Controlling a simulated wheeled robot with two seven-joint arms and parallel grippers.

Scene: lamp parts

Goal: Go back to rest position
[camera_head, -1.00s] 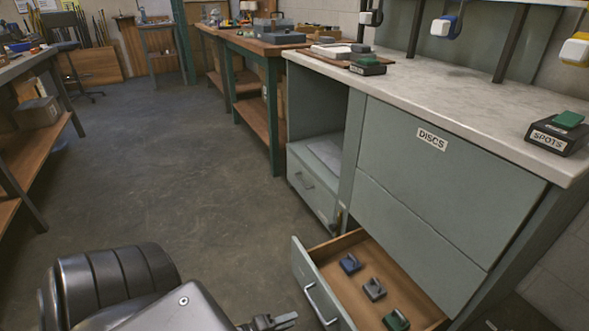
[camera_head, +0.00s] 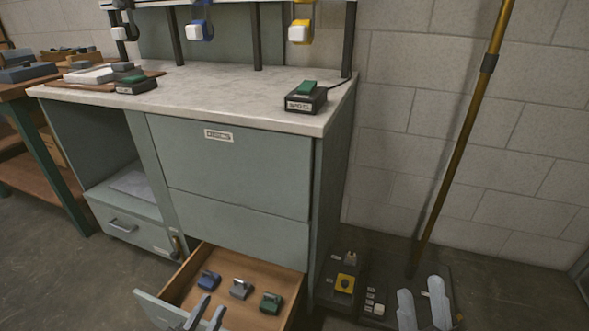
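My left gripper (camera_head: 206,312) shows at the bottom of the head view, its two fingers apart with nothing between them. It appears in front of the open drawer (camera_head: 285,318), overlapping its front part; the height between them is hard to tell. My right gripper (camera_head: 422,308) shows at the bottom right, fingers apart and empty, in front of dark equipment on the floor. The drawer holds a blue piece (camera_head: 208,281), a grey piece (camera_head: 240,289) and a green piece (camera_head: 271,303), apart from both grippers.
The grey-green cabinet (camera_head: 240,170) has a pale worktop (camera_head: 220,95) with a black box with a green top (camera_head: 306,97). A control box with a yellow button (camera_head: 345,284) and a leaning brown pole (camera_head: 460,140) stand to the right. A workbench (camera_head: 20,90) is at left.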

